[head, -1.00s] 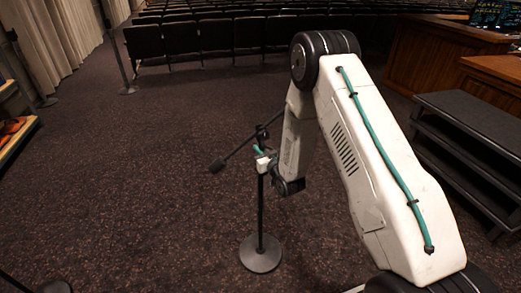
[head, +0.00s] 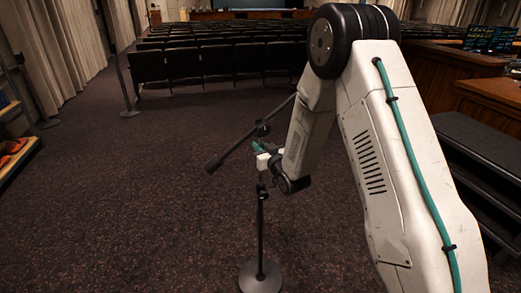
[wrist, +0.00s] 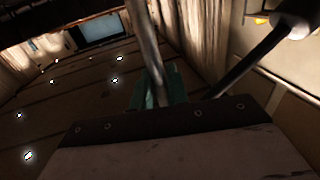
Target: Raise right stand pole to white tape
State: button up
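The microphone stand has a round base (head: 262,279), a dark upright pole (head: 261,235) and a tilted boom (head: 245,140) with a dark microphone at its lower left end. My gripper (head: 259,148), with green fingers, is at the upper pole just below the boom joint. In the wrist view the pole (wrist: 146,45) runs between the green fingers (wrist: 155,90), which appear shut on it. A collar (head: 261,188) shows on the pole below the gripper. I cannot make out the white tape apart from the pale gripper body.
Rows of dark seats (head: 220,60) stand behind. Another thin stand (head: 118,75) is at the upper left. Dark steps (head: 485,150) and a wooden desk (head: 490,100) are at the right. The carpet (head: 120,200) left of the stand is clear.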

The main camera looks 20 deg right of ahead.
jog(key=shift+o, duration=1)
jog(key=shift+r, duration=0.1)
jog(key=s+d, duration=0.1)
jog(key=s, duration=0.6)
jog(key=shift+s+d, duration=0.25)
jog(key=shift+s, duration=0.05)
